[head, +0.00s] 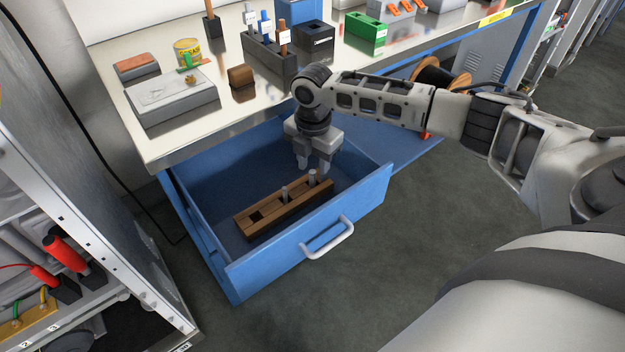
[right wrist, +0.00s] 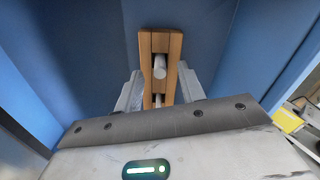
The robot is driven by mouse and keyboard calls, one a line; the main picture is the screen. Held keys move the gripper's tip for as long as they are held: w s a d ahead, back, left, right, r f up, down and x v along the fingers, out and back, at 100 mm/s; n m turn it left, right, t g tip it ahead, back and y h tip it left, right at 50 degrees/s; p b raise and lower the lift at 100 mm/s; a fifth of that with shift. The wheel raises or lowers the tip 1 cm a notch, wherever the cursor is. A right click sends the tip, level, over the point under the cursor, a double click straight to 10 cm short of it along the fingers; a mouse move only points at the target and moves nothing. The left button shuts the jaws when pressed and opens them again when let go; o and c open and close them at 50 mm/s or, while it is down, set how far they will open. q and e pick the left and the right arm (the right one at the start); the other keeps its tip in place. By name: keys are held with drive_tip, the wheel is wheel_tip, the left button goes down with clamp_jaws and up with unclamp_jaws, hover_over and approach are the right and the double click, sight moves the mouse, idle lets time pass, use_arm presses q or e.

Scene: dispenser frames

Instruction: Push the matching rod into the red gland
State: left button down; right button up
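A wooden rack (head: 262,220) lies in the open blue drawer, with an empty square socket near its left end. Two grey rods, a left one (head: 284,194) and a right one (head: 312,178), stand upright in it. My right gripper (head: 312,164) points down just above the right end of the rack, near the right rod. In the right wrist view its fingers are apart on both sides of the rack (right wrist: 174,62); one rod (right wrist: 159,67) shows ahead and another is partly hidden. I cannot identify a red gland with certainty. My left gripper is out of view.
The drawer (head: 307,246) stands out under the metal workbench, its walls around my gripper. On the bench are a grey slab (head: 172,98), a dark rack (head: 268,52) with labelled rods, a black block (head: 315,40) and a green block (head: 366,30). A shelf unit (head: 75,215) stands left.

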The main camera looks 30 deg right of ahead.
drive_tip(key=shift+f+p, duration=0.25)
drive_tip(key=shift+p, duration=0.05)
idle(0.6)
clamp_jaws()
